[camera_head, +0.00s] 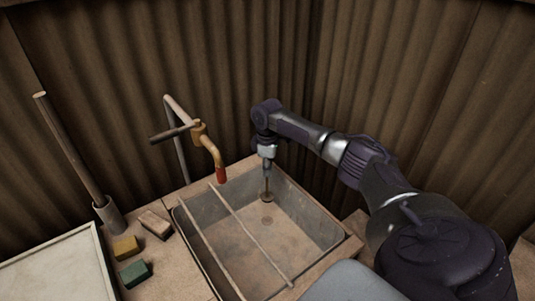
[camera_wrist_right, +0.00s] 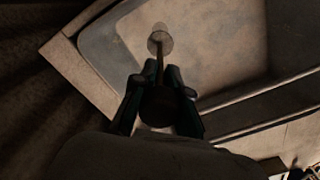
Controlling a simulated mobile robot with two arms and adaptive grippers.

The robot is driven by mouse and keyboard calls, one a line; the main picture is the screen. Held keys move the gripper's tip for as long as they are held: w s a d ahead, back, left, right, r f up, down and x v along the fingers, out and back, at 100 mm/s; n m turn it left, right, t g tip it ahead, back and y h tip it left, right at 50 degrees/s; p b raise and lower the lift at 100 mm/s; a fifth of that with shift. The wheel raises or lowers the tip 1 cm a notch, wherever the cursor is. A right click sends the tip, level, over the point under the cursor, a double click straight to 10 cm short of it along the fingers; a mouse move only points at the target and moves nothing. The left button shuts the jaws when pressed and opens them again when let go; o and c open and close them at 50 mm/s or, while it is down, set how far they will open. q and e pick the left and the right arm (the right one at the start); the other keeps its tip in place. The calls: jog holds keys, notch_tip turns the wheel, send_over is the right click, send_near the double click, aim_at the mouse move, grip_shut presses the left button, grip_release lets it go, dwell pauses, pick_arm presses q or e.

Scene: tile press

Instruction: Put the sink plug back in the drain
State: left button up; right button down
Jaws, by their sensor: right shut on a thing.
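The sink plug (camera_head: 267,197) is a small brownish disc on a thin upright stem. My right gripper (camera_head: 267,166) points down over the far part of the sink and is shut on the stem. The plug hangs below the fingers. The drain (camera_head: 267,220) shows as a small round ring on the sink floor, just in front of the plug in the head view. In the right wrist view the stem and pale disc of the plug (camera_wrist_right: 160,39) extend beyond my right gripper (camera_wrist_right: 157,80). The plug's exact height above the floor is unclear. My left gripper is not in view.
The grey sink (camera_head: 315,232) has thin rods (camera_head: 250,236) across its left part. A brass tap with a red tip (camera_head: 220,174) stands behind it, left of my right gripper. Yellow (camera_head: 126,247) and green (camera_head: 135,273) sponges lie left. Corrugated walls close the back.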

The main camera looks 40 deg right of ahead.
aim_at(267, 196)
notch_tip(267, 196, down, 12)
jog(key=b, duration=0.6)
jog(key=shift+f+b, duration=0.1)
jog(key=shift+b, duration=0.2)
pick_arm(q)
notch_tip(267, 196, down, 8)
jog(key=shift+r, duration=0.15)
pick_arm(e)
jog(key=shift+f, duration=0.6)
